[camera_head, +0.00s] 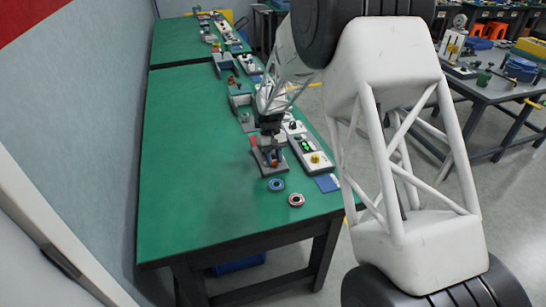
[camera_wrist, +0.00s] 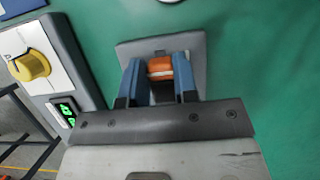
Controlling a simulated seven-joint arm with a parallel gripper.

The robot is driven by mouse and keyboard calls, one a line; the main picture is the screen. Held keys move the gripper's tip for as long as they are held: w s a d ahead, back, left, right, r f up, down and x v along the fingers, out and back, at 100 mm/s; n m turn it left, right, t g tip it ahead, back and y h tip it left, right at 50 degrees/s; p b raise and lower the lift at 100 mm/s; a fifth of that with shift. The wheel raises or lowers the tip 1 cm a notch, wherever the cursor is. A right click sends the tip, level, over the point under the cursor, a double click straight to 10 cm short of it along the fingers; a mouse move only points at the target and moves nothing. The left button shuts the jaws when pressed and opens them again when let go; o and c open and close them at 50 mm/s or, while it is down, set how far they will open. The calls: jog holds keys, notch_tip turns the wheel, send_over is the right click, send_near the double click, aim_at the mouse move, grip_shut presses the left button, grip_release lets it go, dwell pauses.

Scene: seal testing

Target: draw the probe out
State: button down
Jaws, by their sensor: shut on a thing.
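An orange block with a pale band, which I take to be the probe's grip (camera_wrist: 159,66), sits between the two blue fingers of my gripper (camera_wrist: 160,75) in the wrist view. The fingers are shut on it from both sides. It is over a grey base plate (camera_wrist: 194,48) on the green table. In the head view my gripper (camera_head: 271,150) is low over the same grey base (camera_head: 264,165). The probe's lower part is hidden, so I cannot tell how deep it sits.
A blue ring (camera_head: 276,184), a red ring (camera_head: 296,200) and a blue card (camera_head: 327,183) lie nearby. The green table (camera_head: 190,200) is clear to the left.

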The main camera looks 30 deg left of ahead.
jog(key=shift+s+d+f, duration=0.1)
jog(key=shift+s+d, duration=0.05)
jog(key=shift+s, duration=0.05)
jog(key=c, duration=0.9)
grip_release()
jog(key=shift+w, duration=0.1)
jog(key=shift+v, duration=3.95)
